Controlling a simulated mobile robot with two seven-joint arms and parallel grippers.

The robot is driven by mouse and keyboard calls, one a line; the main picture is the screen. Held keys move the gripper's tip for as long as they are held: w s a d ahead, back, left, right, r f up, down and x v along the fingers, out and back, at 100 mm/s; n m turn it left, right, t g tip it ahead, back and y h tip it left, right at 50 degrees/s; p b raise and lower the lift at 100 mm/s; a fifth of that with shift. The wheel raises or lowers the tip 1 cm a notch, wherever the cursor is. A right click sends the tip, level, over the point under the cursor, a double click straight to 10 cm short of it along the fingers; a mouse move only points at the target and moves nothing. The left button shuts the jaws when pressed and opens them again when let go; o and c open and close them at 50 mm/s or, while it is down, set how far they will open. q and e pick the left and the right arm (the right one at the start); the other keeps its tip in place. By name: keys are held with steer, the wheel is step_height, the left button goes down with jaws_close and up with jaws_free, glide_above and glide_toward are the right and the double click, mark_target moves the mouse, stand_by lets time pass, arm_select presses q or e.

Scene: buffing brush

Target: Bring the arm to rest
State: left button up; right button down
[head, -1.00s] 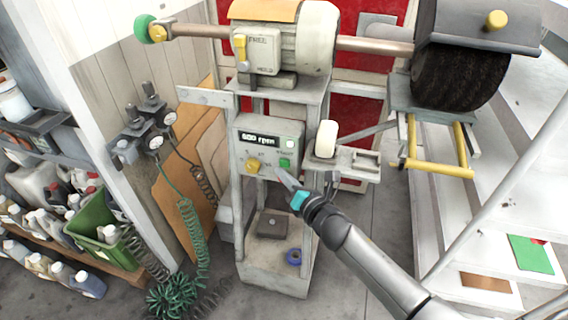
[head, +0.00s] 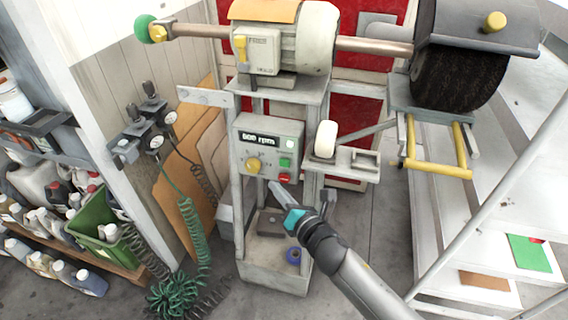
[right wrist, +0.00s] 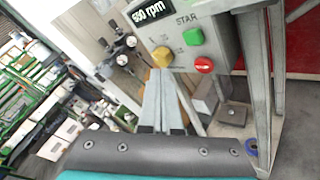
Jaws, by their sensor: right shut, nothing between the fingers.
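My right gripper (head: 275,187) is shut and empty, in front of and just below the control box (head: 270,128) of the buffing machine. Its shut fingers (right wrist: 163,100) also show in the right wrist view. My left gripper is not in view.
A green coiled hose (head: 175,285) hangs at left. Shelves with bottles and a green crate (head: 95,235) stand at far left.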

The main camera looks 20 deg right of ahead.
steer(key=s+d+f+m+g+h, duration=0.1)
steer(key=s+f+m+g, duration=0.2)
steer(key=s+f+m, duration=0.45)
steer(key=s+d+f+m+g+h, duration=0.1)
steer(key=s+d+f+m+g, duration=0.2)
steer(key=f, duration=0.8)
steer(key=s+f+m+g+h, duration=0.1)
steer(key=s+f+m+g, duration=0.1)
steer(key=s+f+m, duration=0.6)
steer(key=s+f+m+g, duration=0.3)
steer(key=s+f+m, duration=0.2)
steer(key=s, duration=0.8)
steer(key=s+f+m+g, duration=0.4)
steer(key=s+f, duration=0.3)
steer(key=s, duration=0.6)
steer(key=shift+d+f+m, duration=0.25)
steer(key=shift+f+m, duration=0.1)
steer(key=shift+m, duration=0.1)
